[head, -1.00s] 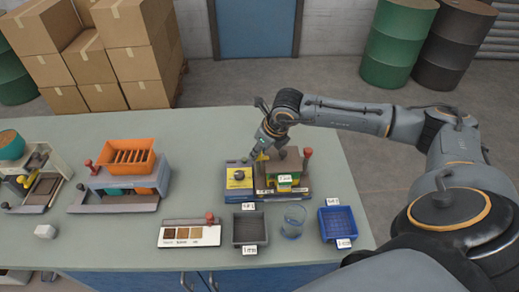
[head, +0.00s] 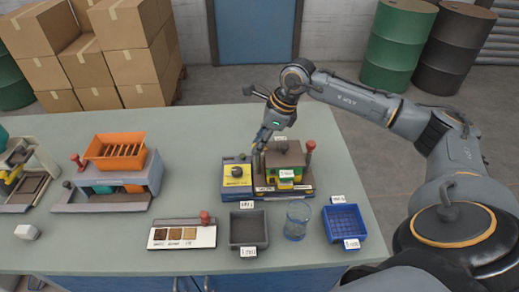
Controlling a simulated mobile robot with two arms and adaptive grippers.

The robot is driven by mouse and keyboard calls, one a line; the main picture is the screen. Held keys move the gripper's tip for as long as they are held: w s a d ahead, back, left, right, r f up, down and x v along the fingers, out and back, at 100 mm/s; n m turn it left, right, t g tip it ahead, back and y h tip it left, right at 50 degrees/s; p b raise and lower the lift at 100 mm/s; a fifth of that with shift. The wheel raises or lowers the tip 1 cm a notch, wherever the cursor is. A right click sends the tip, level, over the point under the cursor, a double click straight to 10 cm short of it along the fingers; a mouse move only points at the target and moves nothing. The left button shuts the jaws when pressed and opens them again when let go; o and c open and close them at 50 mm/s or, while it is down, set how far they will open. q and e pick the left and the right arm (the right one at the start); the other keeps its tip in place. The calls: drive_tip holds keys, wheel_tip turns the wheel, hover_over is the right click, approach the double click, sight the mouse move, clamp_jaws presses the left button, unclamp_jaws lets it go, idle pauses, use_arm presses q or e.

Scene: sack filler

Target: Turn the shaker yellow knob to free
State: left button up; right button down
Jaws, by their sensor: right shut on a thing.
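The shaker (head: 287,172) stands on the right part of the table, with a brown top, a green and yellow front and a red-topped post on its right. A yellow panel with a dark round knob (head: 237,172) is at its left. My right gripper (head: 257,146) points down at the back left corner of the shaker, behind the yellow panel. Its fingers are shut on a small part there, which I take for the yellow knob; the fingers hide it, so its setting cannot be read. My left gripper is out of view.
In front of the shaker are a dark grey tray (head: 249,238), a clear glass (head: 297,222) and a blue tray (head: 344,232). A sample board (head: 182,235) lies left of them. An orange-topped machine (head: 115,165) stands farther left. The table behind it is clear.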

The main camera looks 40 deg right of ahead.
drive_tip(key=n+g+b, duration=0.1)
drive_tip(key=n, duration=0.1)
drive_tip(key=n+g+b, duration=0.1)
drive_tip(key=n+b, duration=0.1)
drive_tip(key=n, duration=0.1)
drive_tip(key=shift+w+n+y, duration=0.2)
drive_tip(key=shift+n+y, duration=0.1)
drive_tip(key=shift+y, duration=0.1)
drive_tip(key=n+g+b, duration=0.2)
drive_tip(key=n, duration=0.2)
drive_tip(key=shift+w+n, duration=0.1)
drive_tip(key=shift+n, duration=0.3)
drive_tip(key=c, duration=1.1)
unclamp_jaws()
drive_tip(key=shift+d+r, duration=0.1)
drive_tip(key=shift+r, duration=0.1)
drive_tip(key=v, duration=1.1)
drive_tip(key=shift+r, duration=0.3)
